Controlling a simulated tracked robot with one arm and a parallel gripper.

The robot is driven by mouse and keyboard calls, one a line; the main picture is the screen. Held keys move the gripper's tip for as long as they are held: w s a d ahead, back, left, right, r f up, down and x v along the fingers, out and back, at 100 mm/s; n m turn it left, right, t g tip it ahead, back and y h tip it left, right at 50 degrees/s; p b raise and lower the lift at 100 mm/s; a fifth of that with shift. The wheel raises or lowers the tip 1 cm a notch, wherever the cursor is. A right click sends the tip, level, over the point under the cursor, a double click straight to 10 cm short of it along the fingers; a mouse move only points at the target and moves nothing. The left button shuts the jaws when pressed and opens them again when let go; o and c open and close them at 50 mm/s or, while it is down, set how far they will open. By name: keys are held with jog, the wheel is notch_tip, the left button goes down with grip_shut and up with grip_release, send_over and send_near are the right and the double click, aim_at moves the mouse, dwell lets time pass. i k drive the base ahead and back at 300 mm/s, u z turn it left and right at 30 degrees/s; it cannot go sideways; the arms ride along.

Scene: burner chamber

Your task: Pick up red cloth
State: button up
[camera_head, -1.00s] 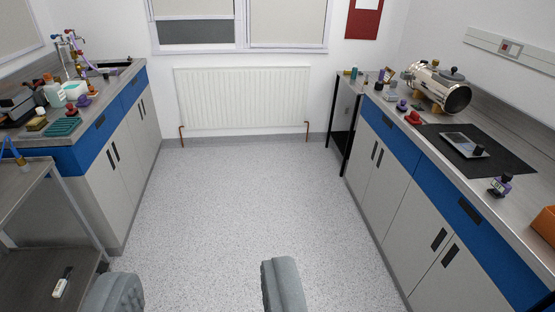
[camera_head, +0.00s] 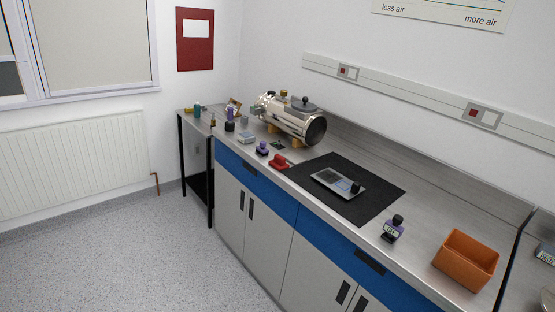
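No red cloth shows clearly. A small red object (camera_head: 279,162) sits near the front edge of the right-hand bench, left of the black mat; it is too small to tell whether it is cloth. A larger dark red panel with a white sheet (camera_head: 195,39) hangs on the wall by the window. My gripper is out of view now.
A radiator (camera_head: 75,165) stands at left. The speckled floor (camera_head: 150,265) is clear.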

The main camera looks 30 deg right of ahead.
aim_at(279, 163)
jog(key=z, duration=0.2)
jog(key=i, duration=1.3)
jog(key=z, duration=0.5)
jog(key=i, duration=1.65)
jog(key=z, duration=0.2)
